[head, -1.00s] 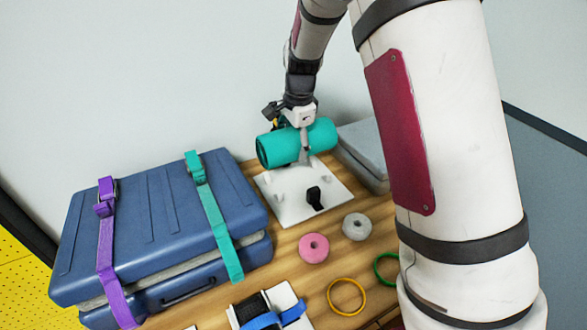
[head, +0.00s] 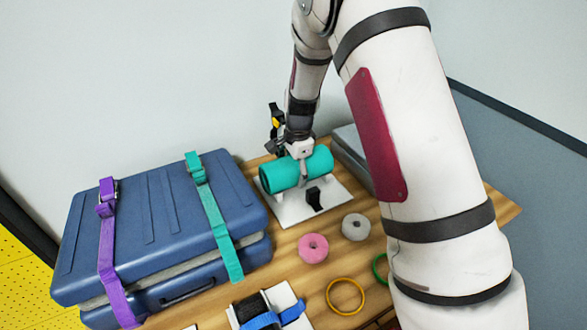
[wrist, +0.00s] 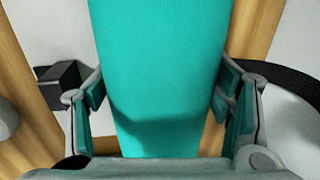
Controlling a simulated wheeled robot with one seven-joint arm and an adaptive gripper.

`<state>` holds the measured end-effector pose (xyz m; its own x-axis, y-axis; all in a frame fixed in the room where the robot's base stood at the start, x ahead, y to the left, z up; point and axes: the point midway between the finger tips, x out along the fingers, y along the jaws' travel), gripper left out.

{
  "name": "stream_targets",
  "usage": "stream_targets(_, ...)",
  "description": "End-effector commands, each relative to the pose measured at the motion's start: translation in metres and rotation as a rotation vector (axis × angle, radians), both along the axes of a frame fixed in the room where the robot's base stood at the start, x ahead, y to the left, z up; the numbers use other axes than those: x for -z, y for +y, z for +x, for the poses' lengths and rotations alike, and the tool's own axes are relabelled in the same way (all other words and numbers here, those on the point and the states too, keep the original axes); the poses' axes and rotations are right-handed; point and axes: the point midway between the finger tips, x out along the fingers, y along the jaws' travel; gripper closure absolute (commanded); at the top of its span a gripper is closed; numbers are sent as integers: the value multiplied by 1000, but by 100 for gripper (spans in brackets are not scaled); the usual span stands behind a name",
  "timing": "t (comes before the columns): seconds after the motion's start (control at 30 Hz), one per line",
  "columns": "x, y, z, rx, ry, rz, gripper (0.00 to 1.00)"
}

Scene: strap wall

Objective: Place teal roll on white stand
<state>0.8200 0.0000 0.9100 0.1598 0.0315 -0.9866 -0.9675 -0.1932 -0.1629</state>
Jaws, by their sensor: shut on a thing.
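The teal roll (head: 283,176) lies on its side over the white stand (head: 298,211) at the back of the table. My gripper (head: 303,166) is around the middle of the roll from above, shut on it. In the wrist view the roll (wrist: 160,70) fills the space between my two fingers (wrist: 160,112). The roll looks down at or very near the stand's supports; whether it rests on them I cannot tell. A black strap piece (head: 314,197) is on the front part of the stand.
A blue case (head: 150,225) with purple and teal straps stands left of the stand. A grey case (head: 352,150) is at the right, partly behind my arm.

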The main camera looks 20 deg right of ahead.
Motion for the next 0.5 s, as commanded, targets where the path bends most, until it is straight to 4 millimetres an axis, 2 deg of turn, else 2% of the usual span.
stream_targets(0.07, 3, 0, 0, 0, 0, 0, 58)
stream_targets(0.1, 2, 0, 0, 0, 0, 0, 20)
stream_targets(0.17, 2, 0, 0, 0, 0, 0, 7)
stream_targets(0.5, 1, 0, 0, 0, 0, 0, 7)
